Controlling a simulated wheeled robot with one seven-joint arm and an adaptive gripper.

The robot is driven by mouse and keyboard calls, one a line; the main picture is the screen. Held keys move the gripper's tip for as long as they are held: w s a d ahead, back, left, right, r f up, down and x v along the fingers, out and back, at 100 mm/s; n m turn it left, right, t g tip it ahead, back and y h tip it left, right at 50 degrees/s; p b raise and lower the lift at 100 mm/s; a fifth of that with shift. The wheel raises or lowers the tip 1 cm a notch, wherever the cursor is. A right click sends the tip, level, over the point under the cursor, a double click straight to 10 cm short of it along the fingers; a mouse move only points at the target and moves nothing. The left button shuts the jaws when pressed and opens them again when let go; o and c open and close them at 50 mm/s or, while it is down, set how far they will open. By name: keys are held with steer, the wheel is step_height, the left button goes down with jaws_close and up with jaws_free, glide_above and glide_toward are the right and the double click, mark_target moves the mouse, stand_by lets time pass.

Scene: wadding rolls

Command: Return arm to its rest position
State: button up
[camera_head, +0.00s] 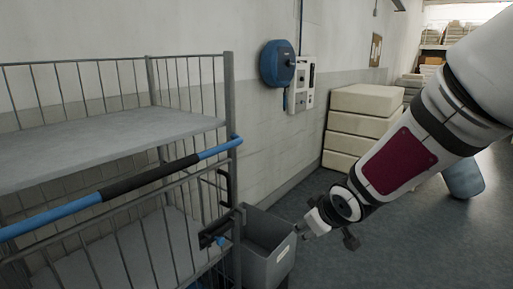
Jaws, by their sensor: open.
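My arm reaches in from the upper right in the head camera view, white with a dark red panel. My gripper (325,232) is at its lower end, small and partly turned away, just right of a grey bin (268,262). Its jaws are open and I see nothing held between them. I cannot tell whether it touches the bin's rim.
A wire cage trolley (231,125) with grey shelves and a blue-and-black bar (115,190) fills the left. A blue reel (277,63) hangs on the wall. Cream stacked blocks (362,125) stand behind.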

steer(key=s+d+r+m+g+h+p, duration=0.1)
steer(key=s+d+r+m+h, duration=0.4)
steer(key=s+r, duration=0.65)
steer(key=s+r+m+g+y+p, duration=0.2)
steer(key=s+y, duration=0.1)
steer(key=s, duration=1.7)
steer(key=shift+d+g+y, duration=0.3)
steer(key=shift+d, duration=0.15)
steer(key=shift+r, duration=0.1)
